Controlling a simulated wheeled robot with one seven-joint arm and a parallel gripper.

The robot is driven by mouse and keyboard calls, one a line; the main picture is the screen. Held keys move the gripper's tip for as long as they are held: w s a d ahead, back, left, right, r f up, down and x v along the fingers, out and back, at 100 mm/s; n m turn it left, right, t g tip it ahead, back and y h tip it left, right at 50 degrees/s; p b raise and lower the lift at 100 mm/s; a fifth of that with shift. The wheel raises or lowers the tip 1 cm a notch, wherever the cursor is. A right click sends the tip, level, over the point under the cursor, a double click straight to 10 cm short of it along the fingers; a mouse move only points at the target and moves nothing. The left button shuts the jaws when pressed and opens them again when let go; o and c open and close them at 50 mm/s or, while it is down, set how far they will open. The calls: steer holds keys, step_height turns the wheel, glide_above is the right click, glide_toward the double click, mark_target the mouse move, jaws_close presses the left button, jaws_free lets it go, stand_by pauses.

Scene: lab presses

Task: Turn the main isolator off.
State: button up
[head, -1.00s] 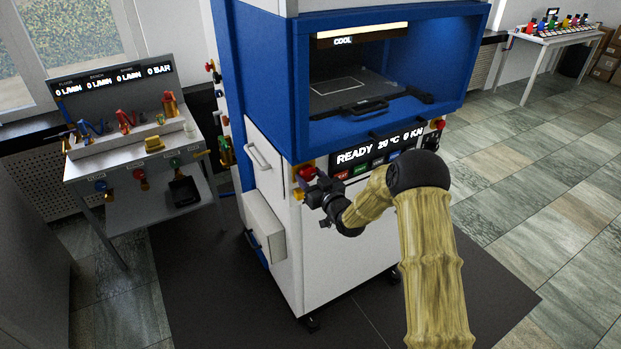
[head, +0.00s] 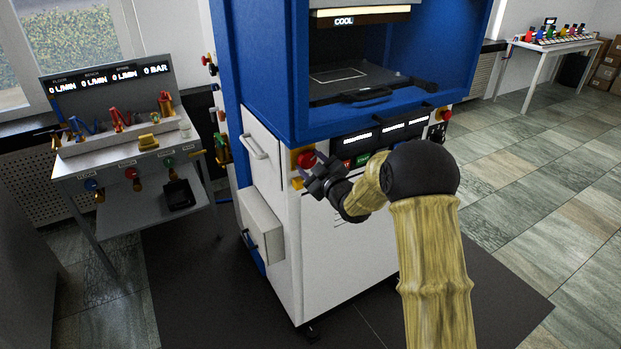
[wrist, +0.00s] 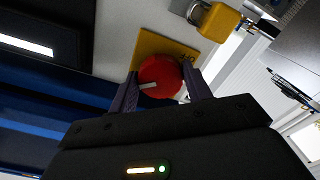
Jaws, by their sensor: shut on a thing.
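The main isolator is a red round knob (head: 306,158) at the upper left corner of the press's white front. In the wrist view the red knob (wrist: 162,72) sits on a yellow plate (wrist: 150,44) and has a pale pointer mark on its face. My gripper (wrist: 160,78) has one dark finger on each side of the knob and is shut on it. In the head view my gripper (head: 317,174) is at the knob and partly hides the yellow plate.
The blue and white press (head: 350,240) has a display (head: 390,132) and coloured buttons right of the isolator. A bench with valves (head: 120,150) stands at the left.

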steer(key=n+b, duration=0.2)
steer(key=b, duration=0.1)
steer(key=n+b, duration=0.2)
steer(key=b, duration=0.1)
steer(key=n+b, duration=0.2)
steer(key=b, duration=0.1)
steer(key=shift+f+b, duration=0.3)
steer(key=n+b, duration=0.3)
steer(key=b, duration=0.1)
steer(key=shift+r+n, duration=0.1)
steer(key=shift+n, duration=0.2)
steer(key=shift+r+n+b, duration=0.2)
steer(key=shift+n+b, duration=0.6)
steer(key=shift+b, duration=0.35)
steer(key=o, duration=1)
steer(key=shift+r, duration=0.1)
steer(key=shift+c, duration=0.2)
steer(key=shift+d, duration=0.1)
steer(key=v, duration=1.7)
steer(key=shift+b, duration=0.4)
